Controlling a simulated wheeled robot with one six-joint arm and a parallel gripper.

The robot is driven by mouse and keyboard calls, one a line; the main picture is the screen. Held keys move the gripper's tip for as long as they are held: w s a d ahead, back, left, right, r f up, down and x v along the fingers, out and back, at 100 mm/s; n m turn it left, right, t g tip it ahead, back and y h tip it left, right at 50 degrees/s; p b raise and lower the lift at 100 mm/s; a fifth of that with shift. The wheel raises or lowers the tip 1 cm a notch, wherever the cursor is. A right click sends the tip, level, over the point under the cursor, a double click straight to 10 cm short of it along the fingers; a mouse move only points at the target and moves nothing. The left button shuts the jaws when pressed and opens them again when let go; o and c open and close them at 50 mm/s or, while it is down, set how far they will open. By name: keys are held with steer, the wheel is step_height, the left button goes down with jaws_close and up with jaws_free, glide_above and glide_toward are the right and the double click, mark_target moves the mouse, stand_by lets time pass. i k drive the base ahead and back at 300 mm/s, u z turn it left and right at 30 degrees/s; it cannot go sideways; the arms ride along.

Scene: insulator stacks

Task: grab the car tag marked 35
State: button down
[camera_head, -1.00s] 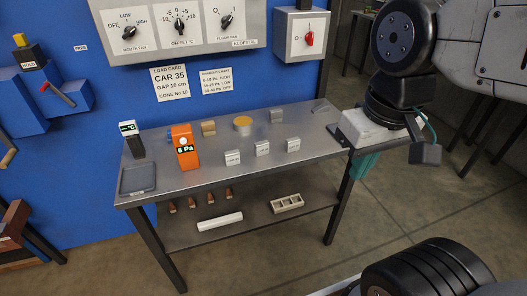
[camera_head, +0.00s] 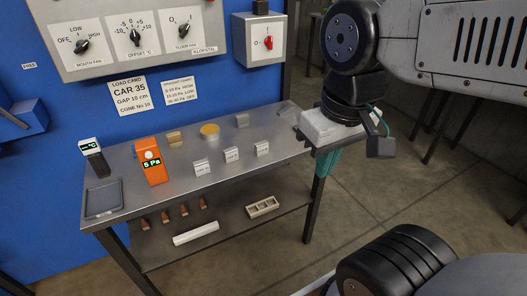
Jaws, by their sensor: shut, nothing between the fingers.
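Three small white tags stand in a row on the metal table (camera_head: 185,201): a left tag (camera_head: 201,168), a middle tag (camera_head: 231,154) and a right tag (camera_head: 262,149). Their print is too small to read, so I cannot tell which is marked 35. My gripper (camera_head: 326,165), with teal fingers below a white body, points down at the table's right end. It is to the right of the tags, apart from them, and shut with nothing visible in it. Its fingertips are partly hard to make out.
An orange gauge (camera_head: 152,162) reading 5 Pa, a black meter (camera_head: 93,157), a grey tray (camera_head: 104,199), a wooden block (camera_head: 174,138) and a yellow-topped disc (camera_head: 210,131) are on the table. A load card (camera_head: 129,95) reads CAR 35.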

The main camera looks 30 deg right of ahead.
mark_target(201, 167)
steer(key=u, duration=1.15)
steer(key=i, duration=0.7)
steer(key=z, duration=1.7)
